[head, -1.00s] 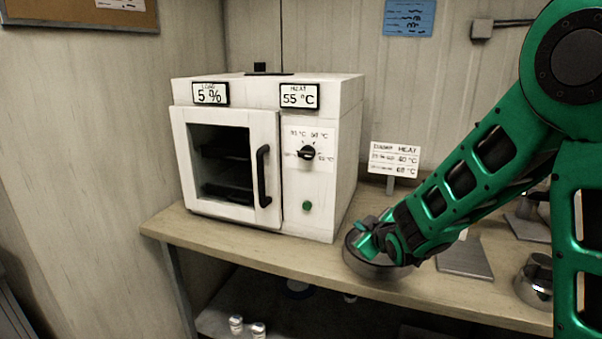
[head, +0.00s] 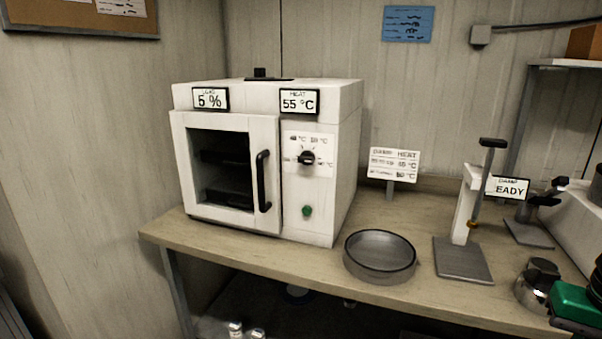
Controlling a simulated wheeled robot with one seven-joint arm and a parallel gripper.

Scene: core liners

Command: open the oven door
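The white oven (head: 321,205) stands on the left part of the wooden bench. Its door (head: 227,218) is shut, with a dark window showing shelves inside. A black vertical handle (head: 263,181) is on the door's right side. A control panel with a black knob (head: 306,157) and a green button (head: 307,211) is right of the door. Displays on top read 5 % and 55 °C.
A round grey metal pan (head: 380,256) sits on the bench (head: 300,263) right of the oven. A small sign (head: 394,165) stands behind it. A press-like stand (head: 464,258) and a metal pot (head: 536,281) are farther right. The space before the door is clear.

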